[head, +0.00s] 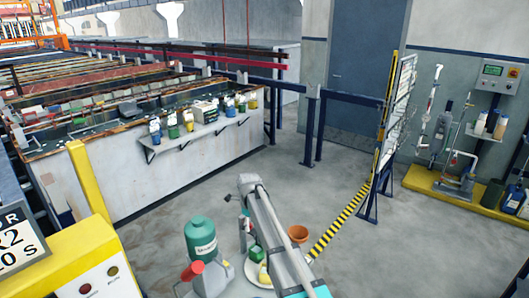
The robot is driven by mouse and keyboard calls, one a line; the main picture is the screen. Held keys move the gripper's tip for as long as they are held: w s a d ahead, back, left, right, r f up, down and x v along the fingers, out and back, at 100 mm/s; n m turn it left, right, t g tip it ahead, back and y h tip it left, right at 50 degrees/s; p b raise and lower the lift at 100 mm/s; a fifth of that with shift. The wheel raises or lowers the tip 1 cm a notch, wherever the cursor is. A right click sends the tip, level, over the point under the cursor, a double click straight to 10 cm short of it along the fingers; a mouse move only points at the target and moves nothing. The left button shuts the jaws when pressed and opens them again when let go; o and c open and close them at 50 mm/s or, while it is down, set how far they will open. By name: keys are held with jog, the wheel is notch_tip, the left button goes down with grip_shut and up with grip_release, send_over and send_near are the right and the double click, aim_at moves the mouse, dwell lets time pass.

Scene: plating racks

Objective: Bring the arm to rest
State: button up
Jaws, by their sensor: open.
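My arm (272,235) rises from the bottom edge of the head view, right of the middle. It is a grey link with a teal joint cap at its lower end. It leans up and to the left, with its rounded upper end above the open floor. I cannot make out the jaws of my gripper in this view. The parts beyond the upper end are small or hidden behind the link. I cannot tell whether anything touches the arm.
A green container (201,241), a red-topped object (192,271) and an orange-brown pot (298,233) stand near my arm. A wall shelf (190,137) carries several bottles at the tank line. A rack (397,115) stands right, by striped floor tape (340,222). Floor between is clear.

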jog(key=s+d+f+n+b, duration=0.2)
jog(key=s+d+n, duration=0.9)
jog(key=s+d, duration=0.1)
jog(key=s+d+f+n+b, duration=0.1)
jog(key=s+d+n, duration=1)
jog(key=s, duration=0.3)
jog(key=shift+d+f+b, duration=0.35)
jog(key=shift+d+b, duration=0.05)
jog(key=shift+d, duration=0.4)
